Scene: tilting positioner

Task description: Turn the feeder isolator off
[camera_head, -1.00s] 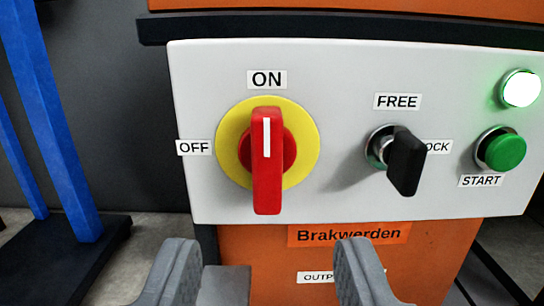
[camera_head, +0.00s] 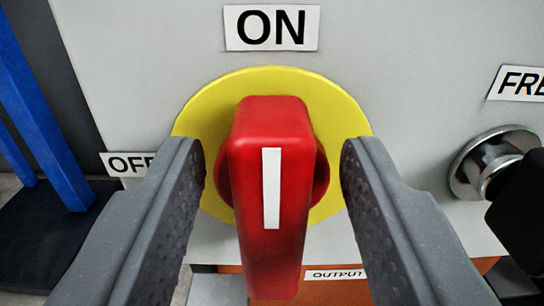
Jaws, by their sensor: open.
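The feeder isolator is a red rotary handle (camera_head: 250,185) with a white stripe, on a round yellow plate (camera_head: 330,100). The handle stands upright, its stripe vertical and in line with the ON label (camera_head: 272,27) above. The OFF label (camera_head: 122,163) is to the left, partly covered by my left finger. My gripper (camera_head: 270,165) is open, with one grey finger on each side of the handle. A gap shows between each finger and the handle. The fingers overlap the sides of the yellow plate in the view.
A black selector knob on a chrome collar (camera_head: 487,165) is at the right edge, under a cut-off FREE label (camera_head: 517,83). The light grey panel (camera_head: 400,60) fills the background. Blue posts (camera_head: 45,120) stand at the left. An OUTPUT label (camera_head: 335,274) is below.

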